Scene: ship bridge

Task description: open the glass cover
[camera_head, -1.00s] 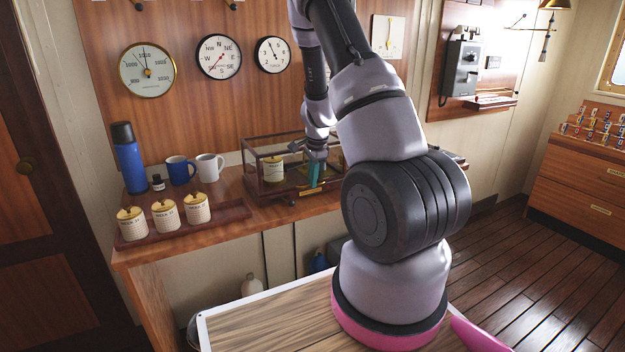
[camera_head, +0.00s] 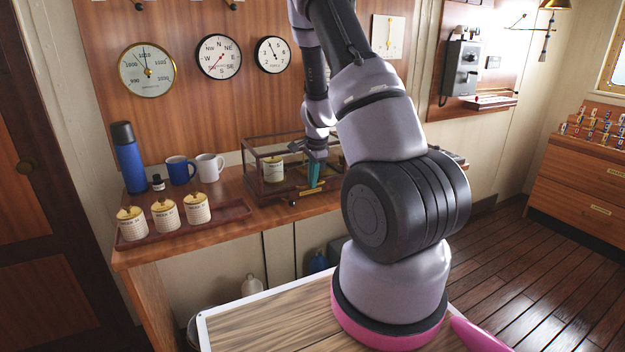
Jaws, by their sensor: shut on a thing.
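The glass cover (camera_head: 262,160) is a clear box with dark wooden edges on the wooden counter, and it looks closed. Inside it I see a white canister with a yellow lid (camera_head: 273,169). A small brass plate (camera_head: 311,190) is on the front of its base. My gripper (camera_head: 314,183) points down at the front of the case, with its teal fingers by the front edge. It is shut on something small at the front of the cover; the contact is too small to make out. My arm hides the right side of the case.
Several items stand left of the case: a tray (camera_head: 240,210) with labelled canisters (camera_head: 165,215), a white mug (camera_head: 209,167), a blue mug (camera_head: 180,170), a small bottle (camera_head: 158,183) and a blue flask (camera_head: 128,158). Round gauges (camera_head: 147,69) hang on the wall behind.

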